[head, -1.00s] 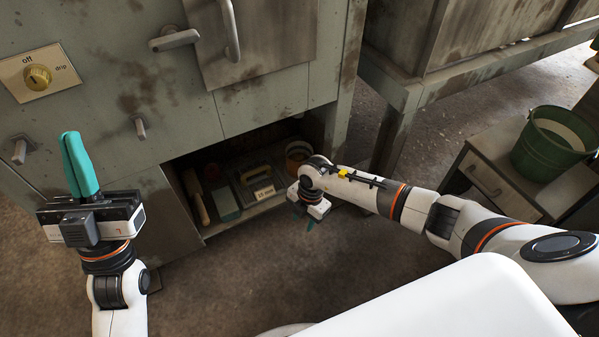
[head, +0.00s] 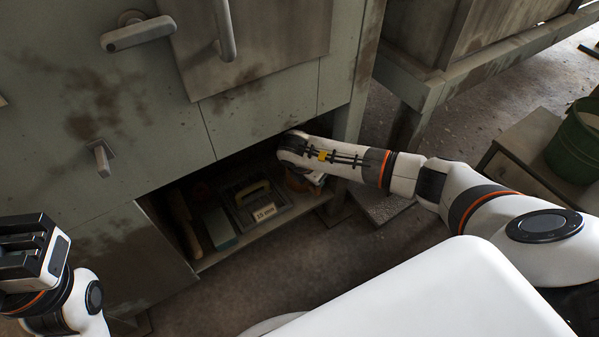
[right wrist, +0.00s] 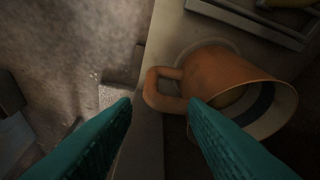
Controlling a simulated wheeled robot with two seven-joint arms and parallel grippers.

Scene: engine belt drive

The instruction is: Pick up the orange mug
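The orange mug (right wrist: 225,85) shows in the right wrist view on the cabinet's lower shelf, its mouth toward the lower right and its handle toward the left. My right gripper (right wrist: 160,104) is open, with its two teal fingers on either side of the mug's handle; the right finger overlaps the mug's side in the picture. I cannot tell whether they touch. In the head view only a bit of the mug shows (head: 299,183) behind my right wrist, and the right fingers are hidden.
The shelf (head: 300,217) sits in a low cabinet opening and also holds a dark case with a yellow handle (head: 259,202) left of the mug. The cabinet's front leg and upper edge frame the opening closely. A green bucket (head: 577,145) stands far right.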

